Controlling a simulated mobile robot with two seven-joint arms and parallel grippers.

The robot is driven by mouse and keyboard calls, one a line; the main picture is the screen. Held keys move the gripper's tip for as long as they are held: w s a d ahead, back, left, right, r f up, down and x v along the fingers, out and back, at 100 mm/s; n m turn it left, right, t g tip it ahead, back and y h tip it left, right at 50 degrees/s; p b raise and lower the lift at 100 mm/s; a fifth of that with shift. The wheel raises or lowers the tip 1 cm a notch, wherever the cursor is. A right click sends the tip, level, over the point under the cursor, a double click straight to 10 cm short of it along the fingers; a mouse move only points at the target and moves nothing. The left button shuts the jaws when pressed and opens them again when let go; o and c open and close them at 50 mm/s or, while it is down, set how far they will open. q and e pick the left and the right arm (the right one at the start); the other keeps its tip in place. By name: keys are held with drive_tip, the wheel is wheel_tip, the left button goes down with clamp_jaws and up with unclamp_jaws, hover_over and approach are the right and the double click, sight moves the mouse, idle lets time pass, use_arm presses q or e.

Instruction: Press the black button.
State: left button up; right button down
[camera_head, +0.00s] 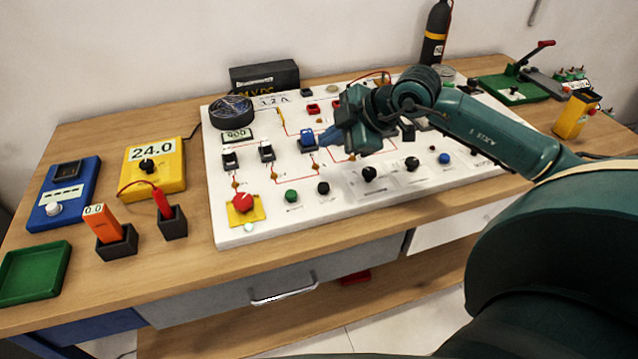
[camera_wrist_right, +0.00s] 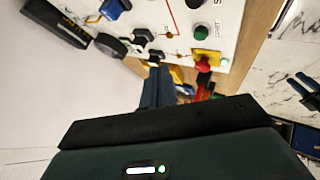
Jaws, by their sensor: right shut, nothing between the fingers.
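The black button (camera_head: 323,188) is a small round cap near the front edge of the white panel, just right of a green button (camera_head: 291,197). In the right wrist view a black cap (camera_wrist_right: 197,4) at the top edge, beside the green button (camera_wrist_right: 201,32), appears to be the same button. My right gripper (camera_head: 326,138) is shut and empty above the middle of the panel, behind the black button and apart from it. Its fingers (camera_wrist_right: 157,85) also show in the right wrist view. My left gripper is not in view.
The white panel (camera_head: 228,209) carries a red emergency button (camera_head: 242,202), black knobs (camera_head: 369,174), a blue button (camera_head: 444,158) and a blue switch (camera_head: 307,138) close to my right fingertips. Left of it stand a yellow meter (camera_head: 170,181) and probe holders (camera_head: 117,243).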

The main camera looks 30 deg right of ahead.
sight(329, 189)
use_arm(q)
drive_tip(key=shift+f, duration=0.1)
use_arm(e)
drive_tip(key=shift+f, duration=0.15)
